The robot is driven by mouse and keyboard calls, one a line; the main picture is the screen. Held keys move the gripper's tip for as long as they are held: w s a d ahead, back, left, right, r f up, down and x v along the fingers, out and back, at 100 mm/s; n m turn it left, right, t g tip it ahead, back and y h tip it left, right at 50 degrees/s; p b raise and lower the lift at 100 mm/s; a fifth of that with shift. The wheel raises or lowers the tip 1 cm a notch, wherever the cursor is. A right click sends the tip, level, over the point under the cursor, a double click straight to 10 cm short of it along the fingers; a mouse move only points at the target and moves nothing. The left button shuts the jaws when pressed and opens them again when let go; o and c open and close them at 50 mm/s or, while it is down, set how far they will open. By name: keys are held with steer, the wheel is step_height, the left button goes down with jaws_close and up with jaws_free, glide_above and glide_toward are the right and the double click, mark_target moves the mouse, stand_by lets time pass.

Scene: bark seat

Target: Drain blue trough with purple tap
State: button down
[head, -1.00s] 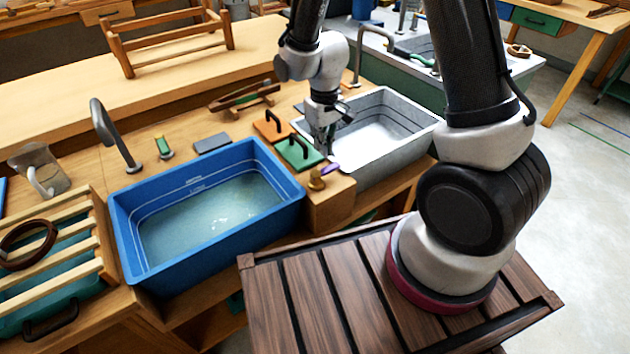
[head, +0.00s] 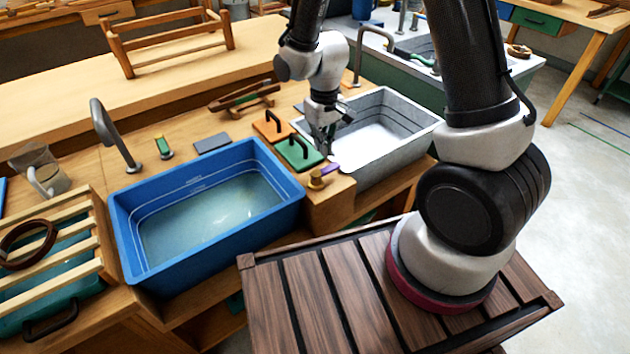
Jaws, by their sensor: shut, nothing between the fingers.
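The blue trough (head: 277,212) stands on the wooden bench at the left, with shallow, pale greenish water (head: 205,215) in it. The purple tap (head: 328,170) has a purple lever on a brass body, set on a wooden block (head: 330,205) just right of the trough. The lever points to the upper right. My gripper (head: 326,150) hangs pointing down just above and behind the tap, near the left rim of the grey trough (head: 390,160). It is shut and empty. I see no clear contact with the lever.
Green (head: 300,152) and orange (head: 271,127) boards with black handles lie left of my gripper. A grey curved spout (head: 112,135) stands behind the blue trough. A slatted rack (head: 60,255) is at the left. A dark slatted wooden surface (head: 340,300) is in front.

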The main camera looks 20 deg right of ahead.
mark_target(331, 169)
steer(key=shift+f, duration=0.1)
steer(key=shift+f, duration=1.65)
steer(key=shift+s+d, duration=0.2)
steer(key=shift+s, duration=0.9)
steer(key=shift+s+d, duration=0.2)
steer(key=shift+s, duration=0.9)
steer(key=shift+r, duration=2.05)
steer(key=shift+f, duration=2.05)
